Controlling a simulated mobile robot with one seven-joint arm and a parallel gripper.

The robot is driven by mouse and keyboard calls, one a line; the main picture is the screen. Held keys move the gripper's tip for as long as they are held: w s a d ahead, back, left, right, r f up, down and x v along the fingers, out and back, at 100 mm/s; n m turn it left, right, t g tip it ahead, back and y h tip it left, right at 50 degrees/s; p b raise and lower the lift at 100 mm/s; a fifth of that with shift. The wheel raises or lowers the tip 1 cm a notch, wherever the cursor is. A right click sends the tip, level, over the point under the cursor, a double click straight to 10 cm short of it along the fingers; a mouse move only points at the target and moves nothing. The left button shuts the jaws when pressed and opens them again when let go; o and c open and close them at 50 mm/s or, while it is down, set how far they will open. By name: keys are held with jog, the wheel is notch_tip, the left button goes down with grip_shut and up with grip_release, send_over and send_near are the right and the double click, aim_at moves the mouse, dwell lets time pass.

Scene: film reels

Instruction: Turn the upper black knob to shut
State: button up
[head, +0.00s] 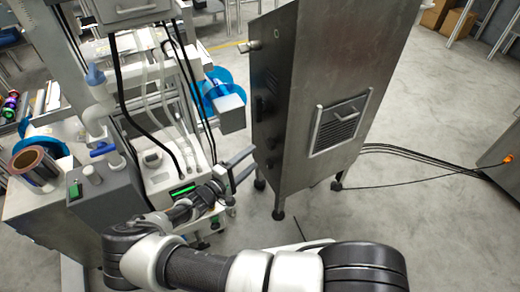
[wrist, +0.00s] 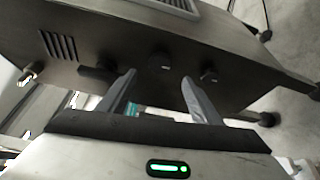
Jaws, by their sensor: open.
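A tall grey steel cabinet (head: 300,90) stands right of centre in the head view, with dark fittings on its left side face. In the wrist view that face (wrist: 225,45) appears turned sideways, its feet to the right. It carries a dark elongated fitting (wrist: 98,72), a middle black knob (wrist: 160,61) and another black knob (wrist: 209,74). Which is the upper knob is not certain. My gripper (head: 251,160) is open and empty beside the face, low down. In the wrist view its fingertips (wrist: 159,80) straddle the middle knob's position, apparently short of it.
A vent panel (head: 340,124) is on the cabinet's front. A metal fitting (head: 249,45) juts from its upper side. A machine with hoses (head: 165,110) and a film reel (head: 38,167) stand at left, close to my arm. Cables (head: 420,150) cross the floor at right.

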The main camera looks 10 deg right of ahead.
jog(key=v, duration=0.8)
jog(key=shift+s+a+p, duration=0.25)
jog(key=shift+s+p, duration=0.05)
jog(key=shift+p, duration=0.1)
jog(key=s+d+r+m+g+y, duration=0.2)
jog(key=d+r+m+g+y, duration=0.15)
jog(key=r, duration=0.45)
jog(key=s+d+r+m+g+y, duration=0.2)
jog(key=s+r+g, duration=0.15)
jog(key=r, duration=0.45)
jog(key=s+d+r+m+g+y, duration=0.25)
jog(key=r+g, duration=0.25)
jog(key=r, duration=0.3)
jog(key=s+d+r+m+t+y, duration=0.1)
jog(key=s+d+r+t+y, duration=0.2)
jog(key=s+r, duration=0.5)
jog(key=s+d+r+m+t+y, duration=0.1)
jog(key=s+d+r+t+y, duration=0.2)
jog(key=s+r, duration=0.5)
notch_tip(320, 180, up, 27)
jog(key=w+p, duration=0.2)
jog(key=p, duration=2.3)
jog(key=shift+d+h, duration=0.15)
jog(key=shift+h, duration=0.15)
jog(key=shift+r, duration=0.1)
